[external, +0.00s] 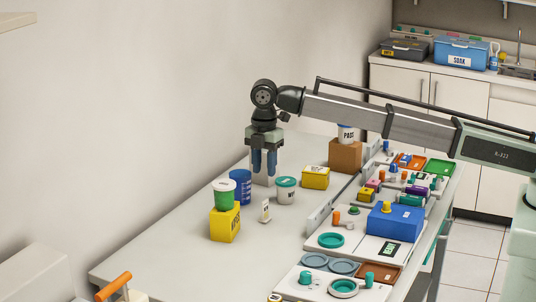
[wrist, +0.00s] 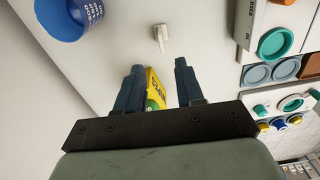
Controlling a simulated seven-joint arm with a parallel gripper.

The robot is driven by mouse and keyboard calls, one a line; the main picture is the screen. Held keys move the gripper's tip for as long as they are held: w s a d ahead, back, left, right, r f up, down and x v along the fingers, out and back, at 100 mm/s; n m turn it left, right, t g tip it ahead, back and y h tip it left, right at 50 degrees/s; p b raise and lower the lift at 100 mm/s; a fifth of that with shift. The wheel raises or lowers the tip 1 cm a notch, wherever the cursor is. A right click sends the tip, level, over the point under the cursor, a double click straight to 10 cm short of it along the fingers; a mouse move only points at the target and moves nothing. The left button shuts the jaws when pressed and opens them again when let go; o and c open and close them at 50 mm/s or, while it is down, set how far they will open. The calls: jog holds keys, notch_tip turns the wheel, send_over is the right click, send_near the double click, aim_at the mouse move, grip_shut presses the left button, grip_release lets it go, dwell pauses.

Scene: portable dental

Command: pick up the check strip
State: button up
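A small white upright piece with a dark mark, which looks like the check strip (external: 265,211), stands on the pale table in front of a white jar. In the wrist view a small white piece (wrist: 160,37), seemingly the same one, lies beyond my fingertips. My gripper (external: 264,167) points down above the table, farther back than the piece and apart from it. In the wrist view its two dark blue fingers (wrist: 158,82) are spread, with nothing held between them. A yellow block shows in the gap, farther away.
A green-and-white cup (external: 224,193) sits on a yellow block (external: 225,225), beside a blue cup (external: 240,187). Trays with small parts line the right side. The table's front left is clear.

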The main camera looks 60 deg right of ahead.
aim_at(265, 200)
notch_tip(265, 200, down, 14)
jog(key=shift+s+r, duration=0.1)
jog(key=shift+r, duration=0.1)
grip_shut()
dwell(0.7)
